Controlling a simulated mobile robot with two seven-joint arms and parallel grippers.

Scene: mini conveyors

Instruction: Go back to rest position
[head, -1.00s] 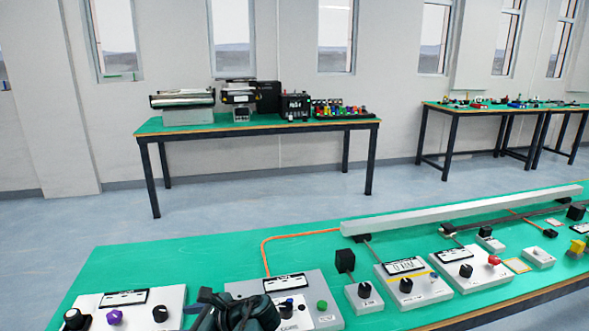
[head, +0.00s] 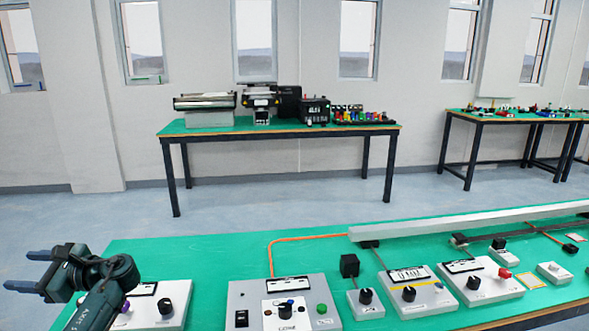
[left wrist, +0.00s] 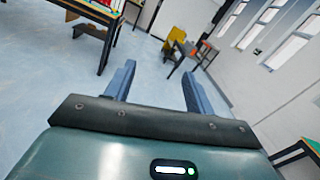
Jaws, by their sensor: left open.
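My left gripper (head: 20,271) is at the lower left of the head view, raised in front of the left end of the near green table (head: 190,256). Its two fingers point left and stand apart with nothing between them. In the left wrist view the fingers (left wrist: 157,88) are also spread and empty, with floor and wall beyond them. My left arm covers part of a white control box (head: 172,300) with a purple knob and a black knob. My right gripper does not show in either view.
Several control boxes stand along the near table, including a grey box (head: 240,297) with a green button. A grey rail (head: 440,226) runs behind them. A far table (head: 228,139) carries machines, and another table (head: 483,117) stands at right. Open floor (head: 110,213) lies between.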

